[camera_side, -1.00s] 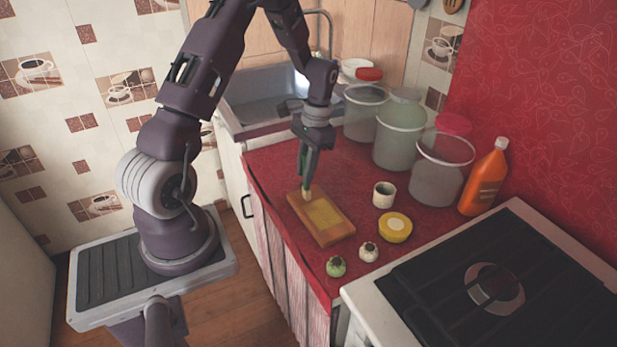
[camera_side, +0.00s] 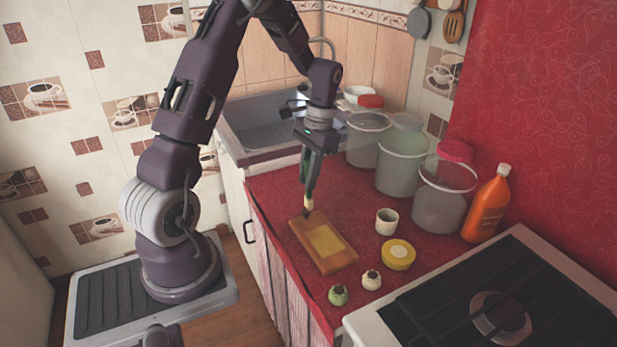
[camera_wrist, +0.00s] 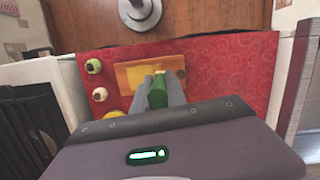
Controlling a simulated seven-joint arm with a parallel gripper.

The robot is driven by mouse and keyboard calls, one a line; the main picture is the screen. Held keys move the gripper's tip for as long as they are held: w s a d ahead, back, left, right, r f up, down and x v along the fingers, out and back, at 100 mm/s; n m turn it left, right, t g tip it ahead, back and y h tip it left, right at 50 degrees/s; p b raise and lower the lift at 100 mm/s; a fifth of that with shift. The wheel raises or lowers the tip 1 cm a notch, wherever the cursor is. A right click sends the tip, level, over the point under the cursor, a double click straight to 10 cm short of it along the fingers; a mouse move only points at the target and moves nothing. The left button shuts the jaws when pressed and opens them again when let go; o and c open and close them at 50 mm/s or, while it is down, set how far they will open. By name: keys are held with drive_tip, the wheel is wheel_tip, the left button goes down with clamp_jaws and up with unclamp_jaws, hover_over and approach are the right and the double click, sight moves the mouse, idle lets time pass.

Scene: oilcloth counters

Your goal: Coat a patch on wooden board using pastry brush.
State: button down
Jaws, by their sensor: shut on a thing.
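The wooden board (camera_side: 341,263) lies flat on the red counter, with a yellow patch (camera_side: 327,241) on its top. My gripper (camera_side: 309,182) is shut on the pastry brush (camera_side: 309,203), which points down over the board's far left end. The dark bristle tip is at or just above the wood; I cannot tell whether it touches. In the wrist view, the brush's green handle (camera_wrist: 158,92) sits between the grey fingers and hides part of the board (camera_wrist: 125,75).
Two small jars, green (camera_side: 338,295) and white (camera_side: 371,280), are near the front. Large clear jars (camera_side: 402,160) and an orange bottle (camera_side: 486,208) line the back. The stove (camera_side: 480,300) is at right.

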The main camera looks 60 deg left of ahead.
sight(311, 199)
drive_tip(key=shift+f, duration=0.1)
idle(0.6)
drive_tip(key=shift+f, duration=3)
wheel_tip(311, 199, down, 2)
drive_tip(key=shift+d, duration=0.1)
drive_tip(key=shift+d+r, duration=0.35)
drive_tip(key=shift+d, duration=0.1)
drive_tip(key=shift+d+f, duration=0.25)
drive_tip(key=shift+d, duration=0.85)
drive_tip(key=shift+a, duration=1.5)
drive_tip(key=shift+a+r, duration=0.2)
drive_tip(key=shift+r, duration=3.8)
drive_tip(key=shift+d, duration=0.1)
